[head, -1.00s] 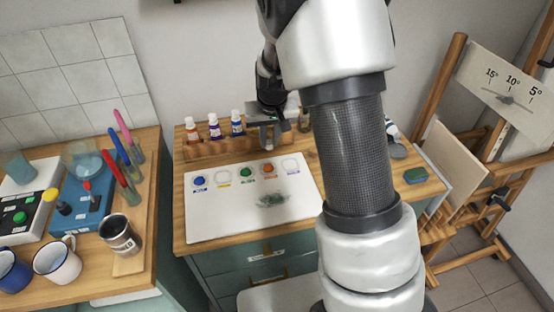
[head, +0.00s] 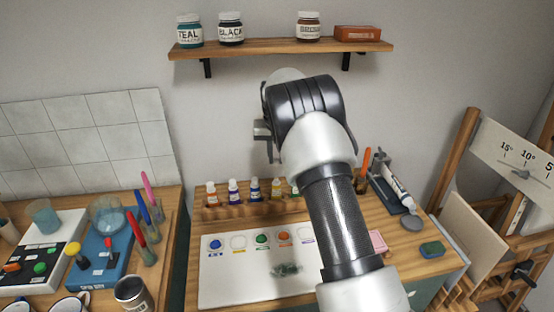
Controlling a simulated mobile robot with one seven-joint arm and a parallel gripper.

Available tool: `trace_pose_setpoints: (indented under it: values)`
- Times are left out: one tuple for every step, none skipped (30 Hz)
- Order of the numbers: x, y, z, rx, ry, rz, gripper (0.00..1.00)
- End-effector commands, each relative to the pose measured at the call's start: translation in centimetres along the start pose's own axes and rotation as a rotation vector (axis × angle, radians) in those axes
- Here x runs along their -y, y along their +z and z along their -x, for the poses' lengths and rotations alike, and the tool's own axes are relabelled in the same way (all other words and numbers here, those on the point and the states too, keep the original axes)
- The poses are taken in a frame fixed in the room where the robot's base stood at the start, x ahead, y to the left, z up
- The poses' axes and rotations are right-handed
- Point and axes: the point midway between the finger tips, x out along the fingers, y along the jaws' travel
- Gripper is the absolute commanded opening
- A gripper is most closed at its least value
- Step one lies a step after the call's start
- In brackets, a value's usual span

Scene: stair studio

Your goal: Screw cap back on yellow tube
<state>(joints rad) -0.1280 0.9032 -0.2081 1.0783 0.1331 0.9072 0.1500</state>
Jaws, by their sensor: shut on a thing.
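Several small labelled paint tubes (head: 234,192) stand upright in a wooden rack at the back of the desk. My gripper (head: 262,130) is raised against the wall, above and behind the rack, mostly hidden by my wrist. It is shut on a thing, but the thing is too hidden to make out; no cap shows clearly.
A wall shelf (head: 280,47) with jars and an orange box is above my arm. A white palette (head: 225,285) lies before the rack. A white tube (head: 395,186) in a grey stand and a sponge (head: 432,249) are at right. A crowded bench stands left, an easel right.

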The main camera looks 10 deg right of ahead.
Motion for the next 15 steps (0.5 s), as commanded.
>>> trace_pose_setpoints:
  values:
    - [0.0,0.1,-0.4,0.001,0.000,0.000,0.00]
    - [0.0,0.2,-0.5,0.001,0.000,0.000,0.00]
    - [0.0,0.2,-0.7,0.001,0.000,0.000,0.00]
    - [0.0,0.3,-0.9,0.001,0.000,0.001,0.00]
    - [0.0,0.4,-1.1,0.001,0.000,0.001,0.00]
    - [0.0,0.5,-1.4,0.002,0.000,0.001,0.00]
    - [0.0,0.5,-1.6,0.002,0.000,0.001,0.00]
    - [0.0,0.6,-1.9,0.002,0.000,0.001,0.00]
    - [0.0,0.7,-2.2,0.002,0.000,0.001,0.00]
    - [0.0,0.8,-2.4,0.002,0.000,0.001,0.00]
    - [0.0,0.8,-2.6,0.002,0.000,0.001,0.00]
    - [0.0,0.9,-2.9,0.002,0.000,0.001,0.00]
    - [0.0,1.0,-3.1,0.001,0.000,0.001,0.00]
    - [0.0,1.0,-3.4,0.001,0.000,0.001,0.00]
    - [0.0,1.1,-3.7,0.001,0.000,0.001,0.00]
